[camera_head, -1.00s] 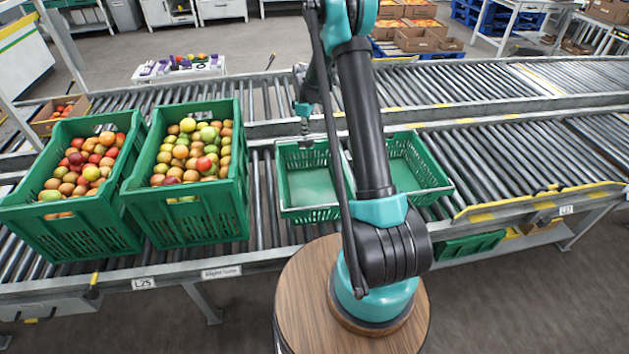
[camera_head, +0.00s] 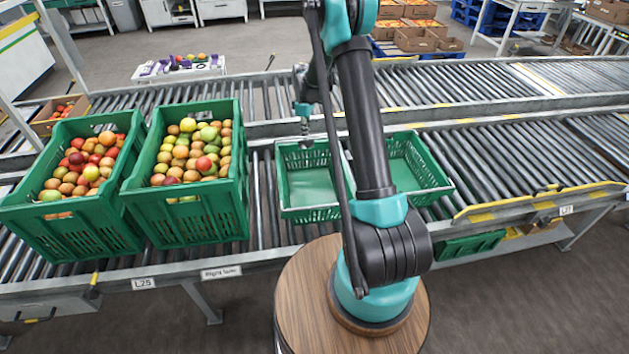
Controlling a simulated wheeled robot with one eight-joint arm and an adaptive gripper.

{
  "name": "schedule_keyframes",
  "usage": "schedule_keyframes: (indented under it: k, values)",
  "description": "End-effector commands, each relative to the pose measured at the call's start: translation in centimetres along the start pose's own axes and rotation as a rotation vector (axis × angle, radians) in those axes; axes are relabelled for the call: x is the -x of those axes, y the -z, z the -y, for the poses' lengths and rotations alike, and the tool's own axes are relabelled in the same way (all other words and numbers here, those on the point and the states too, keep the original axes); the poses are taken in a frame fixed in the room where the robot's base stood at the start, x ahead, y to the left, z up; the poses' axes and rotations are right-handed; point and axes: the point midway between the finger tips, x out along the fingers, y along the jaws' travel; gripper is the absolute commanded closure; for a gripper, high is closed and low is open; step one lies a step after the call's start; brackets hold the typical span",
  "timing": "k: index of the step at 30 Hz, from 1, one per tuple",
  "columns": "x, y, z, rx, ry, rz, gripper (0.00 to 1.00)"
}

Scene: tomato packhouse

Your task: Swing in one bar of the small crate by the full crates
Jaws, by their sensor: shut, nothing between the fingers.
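The small green crate (camera_head: 311,215) stands empty on the roller conveyor, just right of the two full crates. My gripper (camera_head: 305,138) points down at its far rim, left of the rim's middle. The fingers look closed and hold nothing; whether they touch the rim or a bar cannot be told. A thin pale edge runs along the crate's right side, partly behind my arm; I cannot tell whether it is a bar. The full green crates, one on the left (camera_head: 88,236) and one nearer (camera_head: 196,222), hold tomatoes.
A second empty green crate (camera_head: 436,190) stands right of the small crate, partly behind my arm. Free rollers (camera_head: 530,160) lie further right, edged by a yellow-striped rail (camera_head: 540,203). A parallel conveyor (camera_head: 230,100) runs behind.

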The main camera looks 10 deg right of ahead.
Motion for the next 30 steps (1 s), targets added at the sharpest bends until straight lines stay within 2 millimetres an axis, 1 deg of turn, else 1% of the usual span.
schedule_keyframes:
  k: [10,30]
  values:
    - [0.0,-0.1,0.1,0.000,0.000,0.000,1.00]
    - [0.0,-1.2,2.3,0.000,0.000,0.000,1.00]
